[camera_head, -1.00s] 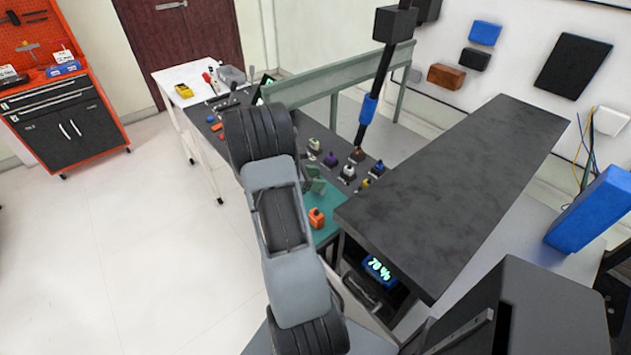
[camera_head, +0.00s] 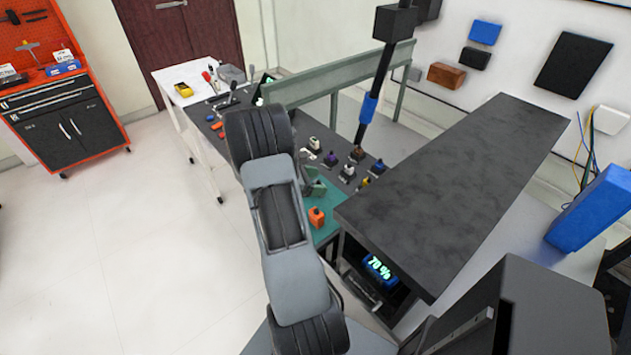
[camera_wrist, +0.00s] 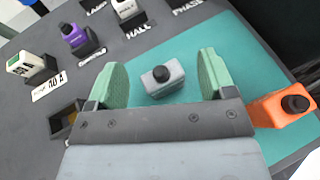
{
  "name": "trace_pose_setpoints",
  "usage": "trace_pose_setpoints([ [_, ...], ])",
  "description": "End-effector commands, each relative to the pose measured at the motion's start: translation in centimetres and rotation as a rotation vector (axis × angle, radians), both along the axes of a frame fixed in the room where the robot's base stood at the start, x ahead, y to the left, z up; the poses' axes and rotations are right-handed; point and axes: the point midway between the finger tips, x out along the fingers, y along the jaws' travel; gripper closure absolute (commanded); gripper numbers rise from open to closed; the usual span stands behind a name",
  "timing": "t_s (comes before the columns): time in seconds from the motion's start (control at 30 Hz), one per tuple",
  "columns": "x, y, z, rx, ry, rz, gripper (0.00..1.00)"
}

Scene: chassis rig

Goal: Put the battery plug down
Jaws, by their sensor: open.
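A grey plug with a dark round top (camera_wrist: 162,79) stands on the teal mat (camera_wrist: 203,35). It sits between the two green fingers of my gripper (camera_wrist: 163,78), with a gap on each side. My gripper is open and low over the mat. No label shows on the grey plug, so I cannot tell by name that it is the battery plug. An orange plug with a dark top (camera_wrist: 282,107) stands just right of my gripper; it also shows in the head view (camera_head: 317,217). In the head view my arm hides the grey plug.
Left of the mat, a purple plug (camera_wrist: 76,38) and a white-green plug (camera_wrist: 30,64) stand in black holders. An empty-looking dark holder (camera_wrist: 66,119) lies close to my left finger. In the head view a raised dark shelf (camera_head: 460,190) stands right of the mat.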

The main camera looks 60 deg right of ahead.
Motion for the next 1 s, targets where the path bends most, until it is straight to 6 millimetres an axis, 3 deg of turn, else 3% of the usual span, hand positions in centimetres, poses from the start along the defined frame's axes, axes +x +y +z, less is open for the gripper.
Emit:
trace_pose_setpoints([
  [0.23,0.4,0.4,0.6,-0.002,-0.001,0.001,0.24],
  [0.7,5.5,6.4,3.8,-0.001,-0.002,0.002,0.24],
  [1.0,7.1,8.2,4.9,-0.001,0.000,0.001,0.24],
])
